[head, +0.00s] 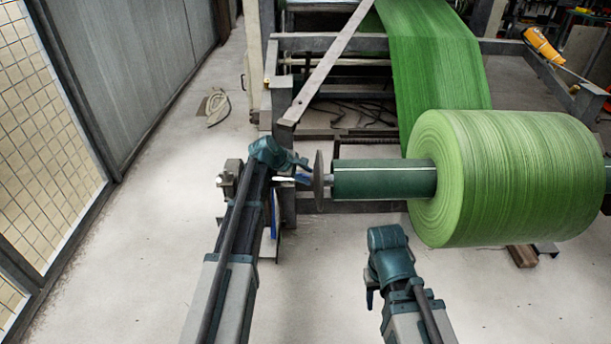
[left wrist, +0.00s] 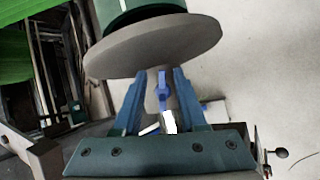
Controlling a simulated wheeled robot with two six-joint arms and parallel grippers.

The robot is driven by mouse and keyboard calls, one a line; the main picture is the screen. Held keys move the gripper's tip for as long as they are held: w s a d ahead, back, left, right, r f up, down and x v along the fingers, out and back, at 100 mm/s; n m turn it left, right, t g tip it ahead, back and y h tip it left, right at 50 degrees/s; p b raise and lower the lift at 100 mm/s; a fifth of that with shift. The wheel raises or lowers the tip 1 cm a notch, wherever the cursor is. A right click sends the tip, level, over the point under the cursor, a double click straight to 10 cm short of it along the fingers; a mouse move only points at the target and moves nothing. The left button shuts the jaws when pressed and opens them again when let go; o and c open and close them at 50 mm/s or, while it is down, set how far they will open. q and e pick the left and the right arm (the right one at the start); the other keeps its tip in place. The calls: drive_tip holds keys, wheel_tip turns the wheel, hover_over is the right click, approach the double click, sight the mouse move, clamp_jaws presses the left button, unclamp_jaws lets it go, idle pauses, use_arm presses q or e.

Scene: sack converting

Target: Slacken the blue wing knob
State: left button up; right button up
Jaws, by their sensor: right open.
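The blue wing knob (left wrist: 162,90) shows in the left wrist view between the two fingers of my left gripper (left wrist: 159,76). The fingers stand apart with a gap on the knob's left side; the right finger is very close to it. In the head view my left gripper (head: 302,176) is at the shaft end, left of the grey disc (head: 319,181), and largely hides the knob. My right gripper (head: 371,292) is open and empty above the floor, low in the head view and away from the knob.
The disc (left wrist: 152,46) is just beyond my left fingertips. A dark green core (head: 370,182) runs right from it into the large green roll (head: 520,180). Steel frame parts (head: 282,100) stand close behind my left gripper.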

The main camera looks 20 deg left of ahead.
use_arm(q)
drive_tip(key=shift+s+r, duration=0.1)
drive_tip(key=p+v, duration=1)
drive_tip(key=v, duration=0.3)
drive_tip(key=shift+s+r, duration=0.15)
drive_tip(key=shift+r, duration=0.05)
drive_tip(key=s+d+r+m+g+y+p, duration=0.2)
drive_tip(key=s+d+r+m+g+p, duration=0.1)
drive_tip(key=s+d+r+m+p, duration=0.45)
drive_tip(key=s+d+r+m+g+y+p, duration=0.1)
drive_tip(key=s+d+r+m+g+p, duration=0.25)
drive_tip(key=s+d+m+p, duration=0.5)
drive_tip(key=s+d+r+m+y+p, duration=0.1)
drive_tip(key=s+d+r+m+p, duration=0.1)
drive_tip(key=s, duration=0.4)
drive_tip(key=s+d+r+m+y+p, duration=0.2)
drive_tip(key=s+d+r+p, duration=0.1)
drive_tip(key=s, duration=0.3)
drive_tip(key=shift+r+m+p, duration=0.4)
drive_tip(key=shift+r+p, duration=0.05)
drive_tip(key=shift+p, duration=0.4)
